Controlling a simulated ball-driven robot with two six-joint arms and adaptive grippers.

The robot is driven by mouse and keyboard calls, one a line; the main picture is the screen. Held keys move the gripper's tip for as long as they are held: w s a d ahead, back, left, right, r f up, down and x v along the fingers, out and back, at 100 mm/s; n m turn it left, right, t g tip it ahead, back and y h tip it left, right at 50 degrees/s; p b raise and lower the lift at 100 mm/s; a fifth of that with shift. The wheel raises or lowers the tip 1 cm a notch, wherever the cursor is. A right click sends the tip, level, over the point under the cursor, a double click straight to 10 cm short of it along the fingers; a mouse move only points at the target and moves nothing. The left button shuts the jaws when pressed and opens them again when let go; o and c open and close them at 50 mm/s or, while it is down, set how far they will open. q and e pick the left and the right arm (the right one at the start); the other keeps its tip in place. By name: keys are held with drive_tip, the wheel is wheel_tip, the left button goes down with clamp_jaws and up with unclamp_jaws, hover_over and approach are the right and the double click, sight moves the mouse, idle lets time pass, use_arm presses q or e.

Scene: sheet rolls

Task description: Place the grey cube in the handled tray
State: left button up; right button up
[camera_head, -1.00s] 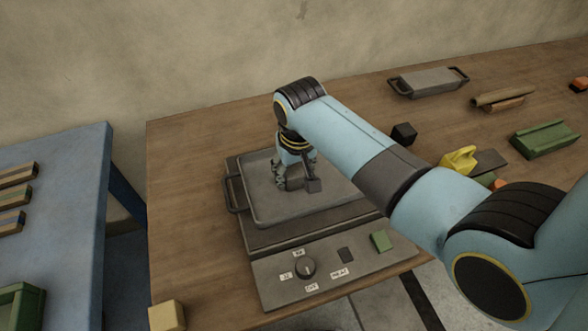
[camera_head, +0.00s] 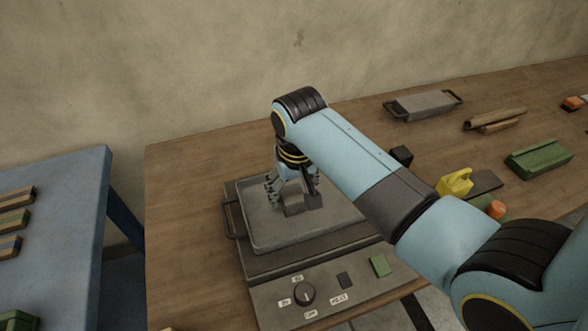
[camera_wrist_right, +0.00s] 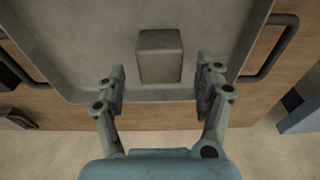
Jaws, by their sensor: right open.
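The grey cube (camera_head: 294,207) sits on the floor of a shallow grey tray (camera_head: 268,232). The tray has a side handle and rests on a flat unit with a dial. My right gripper (camera_head: 293,197) is over the tray with its fingers spread on either side of the cube. In the right wrist view the open gripper (camera_wrist_right: 160,88) shows a gap between each finger and the cube (camera_wrist_right: 159,57). The tray (camera_wrist_right: 95,45) shows there with handles at its sides. My left gripper is in neither view.
Another grey tray with two handles (camera_head: 423,105) stands at the back right. A blue table (camera_head: 70,230) stands at left, across a gap.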

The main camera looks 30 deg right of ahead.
sight(295, 200)
wheel_tip(295, 200, up, 8)
drive_tip(key=s, duration=0.1)
drive_tip(key=shift+a+r, duration=0.15)
drive_tip(key=shift+r, duration=0.05)
drive_tip(key=shift+s, duration=0.1)
idle(0.3)
